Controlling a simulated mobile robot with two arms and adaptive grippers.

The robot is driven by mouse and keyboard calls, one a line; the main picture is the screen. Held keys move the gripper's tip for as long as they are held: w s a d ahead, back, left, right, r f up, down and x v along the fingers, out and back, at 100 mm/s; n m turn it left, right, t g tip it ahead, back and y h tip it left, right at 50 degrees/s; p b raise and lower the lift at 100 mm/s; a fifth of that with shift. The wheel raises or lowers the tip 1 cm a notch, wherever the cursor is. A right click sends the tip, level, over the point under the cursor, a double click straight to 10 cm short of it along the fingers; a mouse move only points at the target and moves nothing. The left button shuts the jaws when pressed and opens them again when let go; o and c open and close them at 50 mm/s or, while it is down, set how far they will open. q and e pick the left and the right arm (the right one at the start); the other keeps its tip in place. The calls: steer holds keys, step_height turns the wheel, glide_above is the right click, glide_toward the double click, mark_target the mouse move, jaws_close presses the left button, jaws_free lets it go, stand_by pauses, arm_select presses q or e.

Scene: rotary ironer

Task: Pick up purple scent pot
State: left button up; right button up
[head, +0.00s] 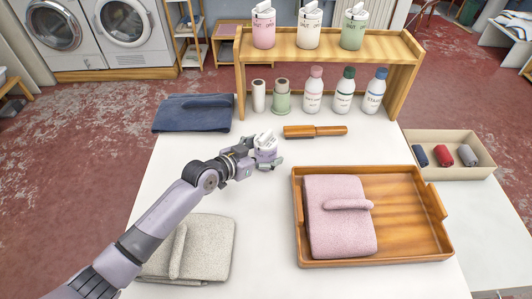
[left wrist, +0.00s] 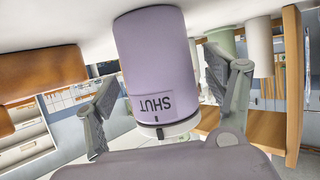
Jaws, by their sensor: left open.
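The purple scent pot (left wrist: 158,68) is a lilac cylinder with a white cap end and the word SHUT on it. The left wrist view is upside down, and the pot stands on the white tabletop there. In the head view the pot (head: 266,148) is partly hidden by my left gripper (head: 262,160), mostly its lower body. My left gripper is open, with one finger on each side of the pot in the left wrist view (left wrist: 162,100). Whether a finger touches it I cannot tell. My right gripper is not in view.
A wooden brush (head: 315,131) lies just behind the pot. A wooden shelf (head: 335,44) holds three pots on top, with rolls and bottles beneath. A wooden tray (head: 415,225) holds a pink cloth (head: 335,225). A blue cloth (head: 190,115) and a grey cloth (head: 205,250) lie left.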

mark_target(265, 135)
arm_select(q)
steer(key=shift+w+d+f, duration=0.2)
steer(key=shift+w+d, duration=0.1)
steer(key=shift+c, duration=0.6)
steer(key=c, duration=1.2)
steer(key=shift+o, duration=0.2)
step_height(265, 135, up, 10)
steer(key=shift+r, duration=0.1)
step_height(265, 135, down, 7)
steer(key=shift+f, duration=0.1)
